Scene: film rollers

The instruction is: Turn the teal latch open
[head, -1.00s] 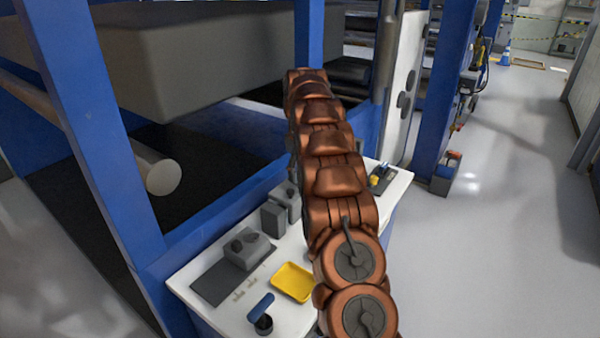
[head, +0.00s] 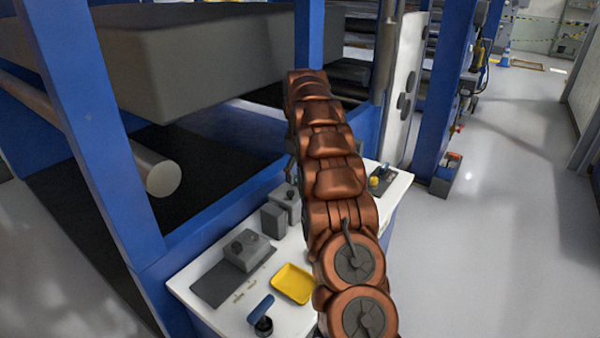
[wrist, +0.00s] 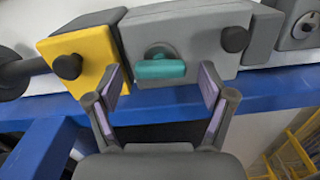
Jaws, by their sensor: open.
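The teal latch (wrist: 160,69) shows in the wrist view as a short horizontal bar on the front of a grey box (wrist: 200,45). My gripper (wrist: 162,82) is open, with one purple-padded finger on each side of the latch. The fingertips are near the latch's two ends, and a gap shows on both sides. I cannot tell how far the fingers are from the box face. In the head view my copper-coloured arm covers the middle, and neither the latch nor the gripper can be made out.
In the wrist view a yellow box (wrist: 90,58) with a dark knob adjoins the grey box at left. A blue beam (wrist: 270,103) runs below. In the head view a white table (head: 205,312) holds a yellow tray (head: 292,283) and a blue-handled item (head: 261,309).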

